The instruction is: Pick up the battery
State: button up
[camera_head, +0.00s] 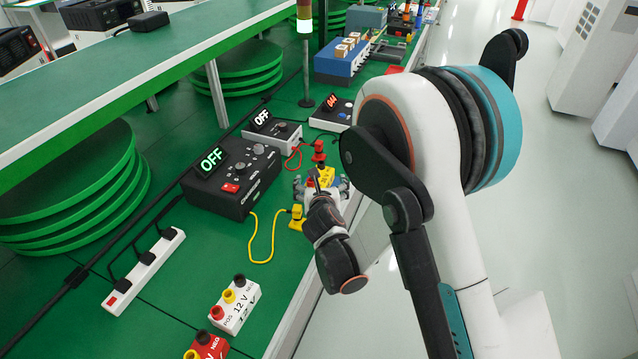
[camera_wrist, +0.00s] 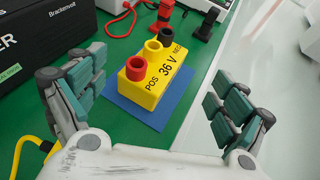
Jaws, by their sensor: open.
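A yellow battery (camera_wrist: 150,80) marked 36 V, with red, yellow and black terminals on top, stands upright on a blue mat (camera_wrist: 128,106) in the wrist view. My gripper (camera_wrist: 155,105) is open, its two teal-padded fingers spread wide left and right of the battery's near side, apart from it. In the head view the yellow battery (camera_head: 326,176) is partly hidden behind my gripper (camera_head: 321,186). A white 12 V battery (camera_head: 236,306) and a red battery (camera_head: 207,346), cut off by the frame edge, stand nearer on the green bench.
A black power supply (camera_head: 235,180) showing OFF stands left of my gripper. A yellow cable (camera_head: 254,240) with a yellow plug (camera_head: 297,218) and a red plug (camera_head: 318,151) lie close by. A white power strip (camera_head: 143,272) lies at left. The bench edge drops to open floor at right.

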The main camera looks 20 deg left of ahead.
aim_at(320, 180)
jog(key=b+x, duration=0.3)
jog(key=x, duration=0.5)
jog(key=shift+w+a+r, duration=0.1)
jog(key=shift+w+r, duration=0.05)
jog(key=shift+c, duration=0.6)
jog(key=c, duration=1.8)
